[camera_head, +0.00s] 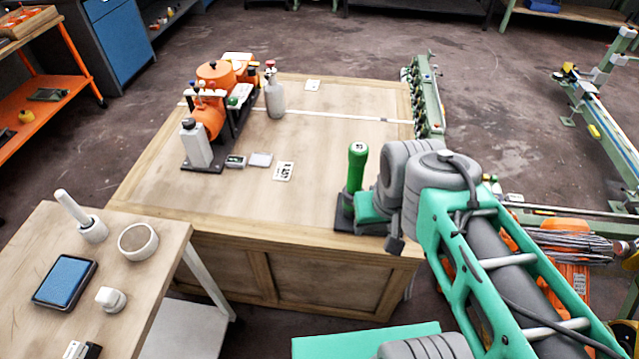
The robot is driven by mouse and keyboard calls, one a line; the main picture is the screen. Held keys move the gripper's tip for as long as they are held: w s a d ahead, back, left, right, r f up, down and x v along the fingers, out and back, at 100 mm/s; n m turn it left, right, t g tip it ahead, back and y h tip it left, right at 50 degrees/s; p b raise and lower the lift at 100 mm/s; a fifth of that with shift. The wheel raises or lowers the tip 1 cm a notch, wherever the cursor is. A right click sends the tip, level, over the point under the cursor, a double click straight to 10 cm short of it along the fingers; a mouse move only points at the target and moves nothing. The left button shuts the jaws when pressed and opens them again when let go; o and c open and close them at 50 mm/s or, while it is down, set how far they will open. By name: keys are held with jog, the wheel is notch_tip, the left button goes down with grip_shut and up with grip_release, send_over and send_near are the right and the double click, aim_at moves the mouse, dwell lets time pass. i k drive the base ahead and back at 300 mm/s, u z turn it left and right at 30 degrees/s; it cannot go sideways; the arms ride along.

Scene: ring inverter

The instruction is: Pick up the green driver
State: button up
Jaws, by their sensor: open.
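The green driver (357,165) stands upright near the front right corner of the wooden workbench (240,200), with a pale marked top. Its lower end is at a dark stand or block (345,215), and the exact contact is hidden. My gripper (371,206) is low, just right of the driver, at the end of my teal and grey arm. It is open, but its fingertips are hard to make out against the dark part. I cannot tell whether the driver is between the fingers.
An orange machine (210,115) and a grey bottle (275,98) stand at the bench's back left. Small cards (284,171) lie mid-bench. A green rail (427,95) runs along the right edge. A side table (60,220) is at lower left. The bench middle is mostly clear.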

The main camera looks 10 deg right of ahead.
aim_at(358, 152)
jog(key=u, duration=3)
jog(key=k, duration=0.8)
jog(key=z, duration=0.15)
